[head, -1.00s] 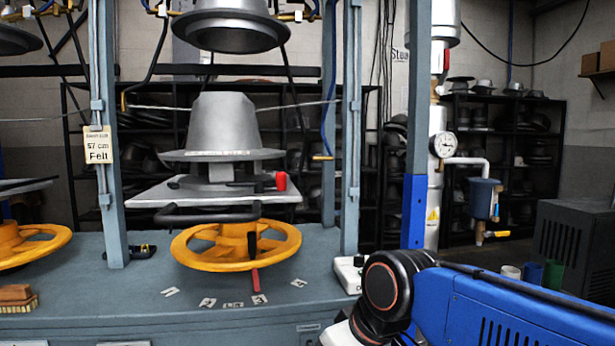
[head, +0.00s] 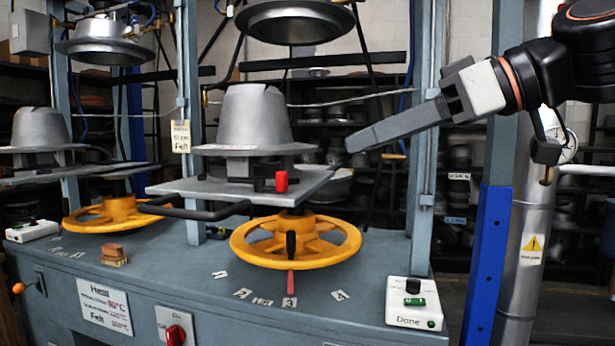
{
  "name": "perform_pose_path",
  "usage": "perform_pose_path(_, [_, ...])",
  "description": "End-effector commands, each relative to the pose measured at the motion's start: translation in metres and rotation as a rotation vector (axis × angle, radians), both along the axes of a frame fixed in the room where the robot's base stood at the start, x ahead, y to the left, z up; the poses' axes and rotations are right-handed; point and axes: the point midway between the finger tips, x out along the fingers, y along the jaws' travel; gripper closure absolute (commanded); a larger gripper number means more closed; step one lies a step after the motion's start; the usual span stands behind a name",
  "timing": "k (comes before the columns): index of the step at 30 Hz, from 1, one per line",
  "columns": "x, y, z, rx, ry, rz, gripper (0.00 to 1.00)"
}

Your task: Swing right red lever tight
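The red lever (head: 281,181) is a short upright red grip at the front right of the grey press plate (head: 215,187), below the hat block (head: 254,119). A black clamp part beside it is small and hard to make out. My gripper (head: 352,143) reaches in from the right, above and to the right of the red lever and clear of it. Its fingers point left and slightly down. They show edge-on as one grey bar, so the gap between them is hidden. Nothing is visible at their tips.
A yellow handwheel (head: 295,241) sits under the plate, with a red pointer (head: 290,281) and number cards in front. A control box (head: 413,303) stands on the bench at right. A blue-grey post (head: 427,150) rises behind my arm. A black bar handle (head: 195,212) juts out at left.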

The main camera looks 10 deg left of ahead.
Motion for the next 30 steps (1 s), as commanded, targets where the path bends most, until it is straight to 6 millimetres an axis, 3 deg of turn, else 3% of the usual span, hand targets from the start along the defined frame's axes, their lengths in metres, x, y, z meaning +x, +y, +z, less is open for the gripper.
perform_pose_path(17, [0.017, 0.051, -0.024, -0.003, 0.004, 0.001, 0.65])
perform_pose_path(30, [0.039, 0.110, -0.050, -0.003, 0.004, -0.001, 0.65])
